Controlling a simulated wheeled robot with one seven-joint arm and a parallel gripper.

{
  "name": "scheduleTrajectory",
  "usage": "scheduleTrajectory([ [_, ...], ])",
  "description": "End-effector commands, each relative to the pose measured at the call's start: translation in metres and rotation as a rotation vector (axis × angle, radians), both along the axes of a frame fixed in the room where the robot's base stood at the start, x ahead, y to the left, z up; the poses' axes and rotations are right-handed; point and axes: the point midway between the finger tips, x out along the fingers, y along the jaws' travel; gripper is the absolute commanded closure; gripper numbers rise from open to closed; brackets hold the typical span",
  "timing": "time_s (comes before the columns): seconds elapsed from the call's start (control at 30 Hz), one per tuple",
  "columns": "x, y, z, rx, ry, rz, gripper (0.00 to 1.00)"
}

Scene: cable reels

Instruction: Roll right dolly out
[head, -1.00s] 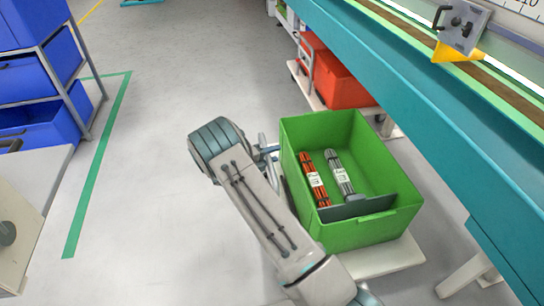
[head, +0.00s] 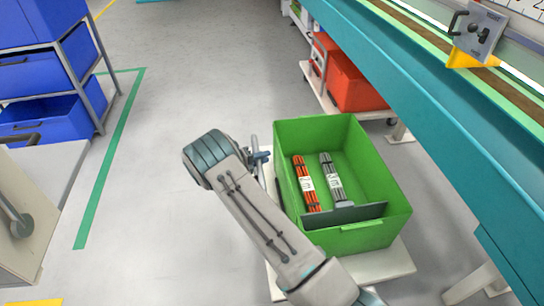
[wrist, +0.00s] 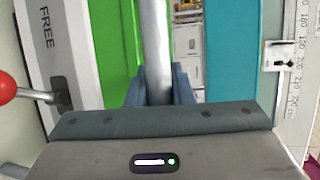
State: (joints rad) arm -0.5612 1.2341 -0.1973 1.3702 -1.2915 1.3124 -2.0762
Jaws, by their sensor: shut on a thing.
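The dolly (head: 395,262) is a low off-white platform beside the blue-green bench, carrying a green crate (head: 345,240). An orange bundle (head: 304,185) and a grey bundle (head: 331,178) lie in the crate, behind a dark divider. My gripper (head: 260,157) is at the crate's left side, at the dolly's upright handle. In the wrist view my gripper (wrist: 160,88) is shut on the handle's grey bar (wrist: 157,45). My arm hides part of the dolly's left side.
A second dolly with red crates (head: 357,84) stands farther back under the blue-green bench (head: 440,130). Blue bins (head: 45,115) on a rack are at the left, behind a green floor line (head: 110,160). The grey floor between is clear.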

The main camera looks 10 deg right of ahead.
Motion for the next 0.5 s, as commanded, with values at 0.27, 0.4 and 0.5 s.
scheduleTrajectory([
  [0.27, 0.0, 0.008, -0.0007, 0.007, 0.0, 0.011, 0.75],
  [0.4, 0.0001, 0.0051, -0.0005, 0.006, 0.0, 0.007, 0.59],
  [0.5, 0.0004, 0.0013, -0.0004, 0.004, -0.001, 0.001, 0.59],
])
